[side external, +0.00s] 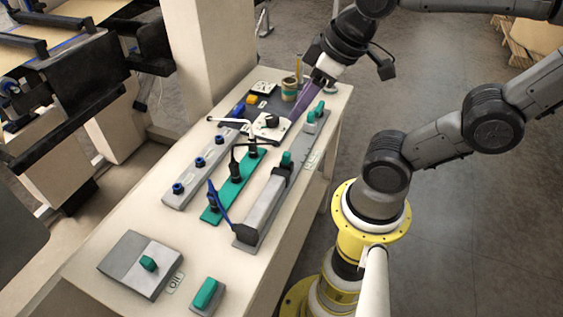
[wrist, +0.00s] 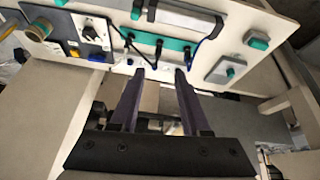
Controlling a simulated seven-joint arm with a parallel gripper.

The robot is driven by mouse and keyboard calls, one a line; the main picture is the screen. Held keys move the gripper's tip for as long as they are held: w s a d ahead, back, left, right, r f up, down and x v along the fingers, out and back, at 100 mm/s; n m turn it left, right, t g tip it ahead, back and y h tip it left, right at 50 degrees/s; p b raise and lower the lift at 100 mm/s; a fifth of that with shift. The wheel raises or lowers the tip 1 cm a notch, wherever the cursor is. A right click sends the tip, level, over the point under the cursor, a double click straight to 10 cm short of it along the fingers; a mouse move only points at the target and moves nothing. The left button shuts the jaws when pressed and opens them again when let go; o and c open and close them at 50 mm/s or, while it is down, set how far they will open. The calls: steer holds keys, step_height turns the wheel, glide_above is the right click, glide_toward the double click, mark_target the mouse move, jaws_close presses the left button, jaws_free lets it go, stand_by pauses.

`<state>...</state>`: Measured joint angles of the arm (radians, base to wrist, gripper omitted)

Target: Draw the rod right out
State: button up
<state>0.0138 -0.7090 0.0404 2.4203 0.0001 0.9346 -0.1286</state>
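My gripper (side external: 290,117) reaches down over the far part of the table with its purple fingers. In the wrist view my gripper (wrist: 159,71) has two fingers well apart with nothing between them. A thin pale bent rod (side external: 228,121) shows beyond a teal strip (side external: 232,187); I cannot tell for sure that it is the task's rod. The teal strip also shows in the wrist view (wrist: 172,43), with dark upright pieces on it. A blue-handled piece (side external: 218,203) leans by a grey block (side external: 262,210). The rod's seat is too small to make out.
A grey rail with blue knobs (side external: 200,163) lies left of the teal strip. A grey box (side external: 140,262) and a teal-topped block (side external: 207,294) stand on the near end of the table. A tan cup (side external: 289,90) stands at the far end. Machinery is at left.

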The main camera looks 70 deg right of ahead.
steer(key=shift+o, duration=0.2)
steer(key=w+d+f+g, duration=0.3)
steer(key=w+d, duration=0.1)
steer(key=w, duration=0.1)
steer(key=m+g, duration=0.1)
steer(key=g, duration=0.1)
glide_above(286, 153)
step_height(286, 153, down, 5)
step_height(286, 153, down, 13)
jaws_close()
stand_by(1.2)
